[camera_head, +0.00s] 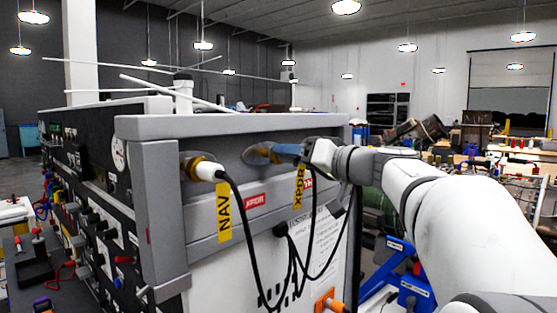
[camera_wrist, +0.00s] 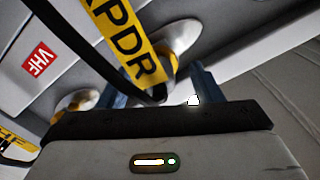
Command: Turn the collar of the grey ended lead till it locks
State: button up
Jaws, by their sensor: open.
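The lead with the yellow XPDR tag (camera_head: 299,186) ends at a brass port (camera_head: 262,152) on the grey side panel (camera_head: 225,125). In the wrist view its tag (camera_wrist: 124,35) and dark cable lie across the view, and a brass ring with a pale end (camera_wrist: 172,45) shows behind them. My gripper (camera_head: 280,150) is open at this port. In the wrist view its blue fingers stand on either side of the lead's end. The tag and cable hide most of the collar, and contact cannot be told. A white-ended lead (camera_head: 207,170) with a yellow NAV tag (camera_head: 223,212) sits in the left port.
Black cables hang below both ports, in front of the white cabinet side. Another brass port (camera_wrist: 75,103) shows at left in the wrist view, near a red VHF label (camera_wrist: 39,60). A blue metal stand (camera_head: 402,272) is to the right on the floor.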

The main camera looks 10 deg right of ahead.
jog(key=b+v, duration=0.1)
jog(key=v, duration=0.5)
jog(key=shift+w, duration=0.1)
jog(key=n+b, duration=0.1)
jog(key=n, duration=0.2)
jog(key=shift+a+f, duration=0.1)
jog(key=shift+f, duration=0.05)
jog(key=n, duration=0.2)
jog(key=shift+w+n+b, duration=0.1)
jog(key=shift+n+b, duration=0.25)
jog(key=shift+n, duration=0.05)
jog(key=shift+w, duration=0.1)
jog(key=shift+n, duration=0.3)
jog(key=p+x, duration=0.2)
jog(key=x, duration=0.5)
jog(key=shift+w+a, duration=0.25)
